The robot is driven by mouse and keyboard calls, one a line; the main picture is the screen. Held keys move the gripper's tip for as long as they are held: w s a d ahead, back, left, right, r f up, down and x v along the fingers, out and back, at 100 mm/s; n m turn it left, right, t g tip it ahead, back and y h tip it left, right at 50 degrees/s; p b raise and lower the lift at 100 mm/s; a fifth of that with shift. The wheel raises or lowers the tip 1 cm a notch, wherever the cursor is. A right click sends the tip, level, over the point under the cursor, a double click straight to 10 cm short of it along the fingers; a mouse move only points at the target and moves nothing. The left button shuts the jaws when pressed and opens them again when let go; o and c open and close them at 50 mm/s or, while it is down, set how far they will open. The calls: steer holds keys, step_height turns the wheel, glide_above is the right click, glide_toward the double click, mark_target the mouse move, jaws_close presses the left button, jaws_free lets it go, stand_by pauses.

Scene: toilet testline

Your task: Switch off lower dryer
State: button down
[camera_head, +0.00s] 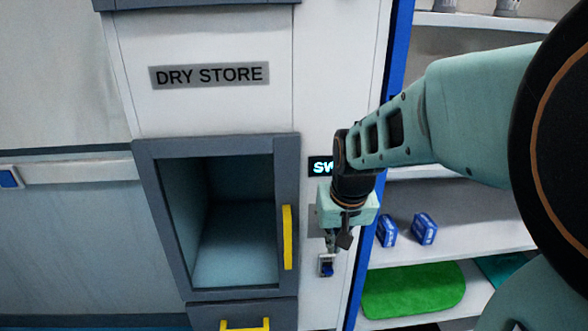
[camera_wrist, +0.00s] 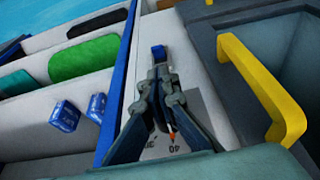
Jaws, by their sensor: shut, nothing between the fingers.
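A small switch with a blue rocker (camera_head: 327,267) sits on the white panel, right of the cabinet opening. It also shows in the wrist view as a blue block (camera_wrist: 158,52) just beyond my fingertips. My gripper (camera_head: 336,243) points down in front of the panel, slightly above the switch in the head view. In the wrist view my gripper (camera_wrist: 160,72) is shut and empty, its tips close to the switch. I cannot tell whether they touch it. The rocker's on or off position is too small to read. A lit display (camera_head: 321,167) is partly hidden behind my arm.
The cabinet (camera_head: 146,150) labelled DRY STORE has an open front with a yellow handle (camera_head: 287,237), which also stands out in the wrist view (camera_wrist: 262,85). Shelves to the right hold blue boxes (camera_head: 424,228) and a green mat (camera_head: 414,290). A blue post (camera_head: 395,65) divides shelves and panel.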

mark_target(328, 270)
steer(key=b+x, duration=0.5)
steer(key=x, duration=0.4)
steer(key=shift+f+b, duration=0.1)
steer(key=shift+b, duration=0.3)
steer(key=shift+f+b, duration=0.15)
steer(key=shift+b, duration=0.3)
steer(key=shift+s+f+t+b, duration=0.15)
steer(key=shift+s+t+b, duration=0.2)
steer(key=shift+t+b, duration=0.65)
